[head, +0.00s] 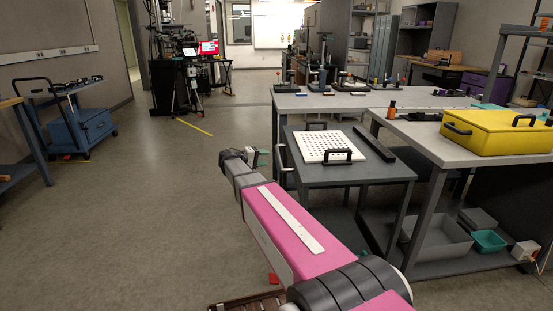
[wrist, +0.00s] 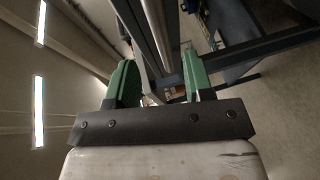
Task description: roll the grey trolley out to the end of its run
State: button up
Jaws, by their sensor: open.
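The grey trolley (head: 345,175) stands in the middle of the head view, in front of a long grey bench. A white perforated plate and a black bar lie on its top. A pale upright handle (head: 281,163) shows at its left end. My gripper (head: 263,157) is just left of this handle, at about the height of the trolley top. In the wrist view my gripper (wrist: 158,78) has its green fingers apart. A pale metal bar (wrist: 160,35) appears in the gap between them, perhaps the handle; I cannot tell whether the fingers reach around it.
A yellow case (head: 495,133) sits on the white-topped bench (head: 415,130) to the right, close beside the trolley. A blue trolley (head: 80,125) stands far left. The floor (head: 150,200) left of the grey trolley is open, with a yellow strip farther back.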

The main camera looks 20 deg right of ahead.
aim_at(279, 157)
jog(key=x, duration=0.8)
jog(key=shift+w+d+f, duration=0.1)
jog(key=shift+f, duration=0.05)
jog(key=shift+c, duration=0.4)
grip_shut()
